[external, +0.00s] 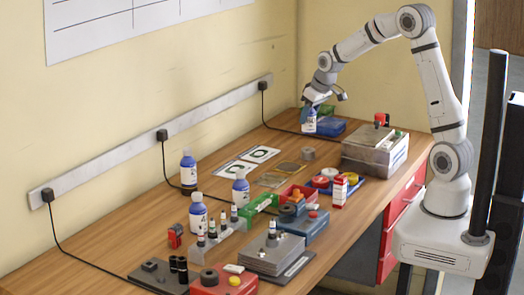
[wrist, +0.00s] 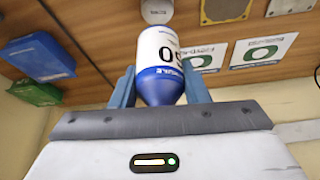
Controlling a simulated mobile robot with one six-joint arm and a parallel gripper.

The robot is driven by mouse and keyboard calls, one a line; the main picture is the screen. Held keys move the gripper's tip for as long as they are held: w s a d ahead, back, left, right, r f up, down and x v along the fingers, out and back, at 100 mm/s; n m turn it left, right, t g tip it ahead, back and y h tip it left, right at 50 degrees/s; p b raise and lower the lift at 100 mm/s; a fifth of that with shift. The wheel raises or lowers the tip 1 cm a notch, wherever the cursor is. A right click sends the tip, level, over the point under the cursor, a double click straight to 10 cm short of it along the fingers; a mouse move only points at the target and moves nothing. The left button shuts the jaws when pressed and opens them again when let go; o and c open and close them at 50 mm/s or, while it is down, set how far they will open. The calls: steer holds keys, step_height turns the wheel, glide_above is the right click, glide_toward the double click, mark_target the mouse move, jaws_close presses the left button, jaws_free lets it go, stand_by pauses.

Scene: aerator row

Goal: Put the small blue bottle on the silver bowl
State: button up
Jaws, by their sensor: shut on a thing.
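My gripper (external: 312,108) is at the far end of the bench, shut on a small blue bottle with a white label (external: 309,124). In the wrist view the bottle (wrist: 160,66) sits between the two blue fingers, its blue shoulder toward the gripper body. The bottle looks roughly upright; I cannot tell whether its base touches the bench. A small grey round thing (external: 308,154) lies on the wood nearer the camera than the bottle. It also shows past the bottle in the wrist view (wrist: 157,10). It may be the silver bowl; its shape is too small to be sure.
Blue cases (external: 330,127) lie beside the held bottle. Flat cards with green rings (external: 262,154) lie left of the grey round thing. A metal box (external: 373,150) stands at right. Several blue bottles (external: 198,212), trays and tools crowd the near bench. A cable runs along the wall side.

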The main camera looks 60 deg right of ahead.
mark_target(309, 130)
steer(key=shift+f, duration=2.85)
steer(key=shift+f, duration=0.25)
steer(key=o, duration=1)
steer(key=shift+r, duration=0.1)
steer(key=shift+r, duration=0.1)
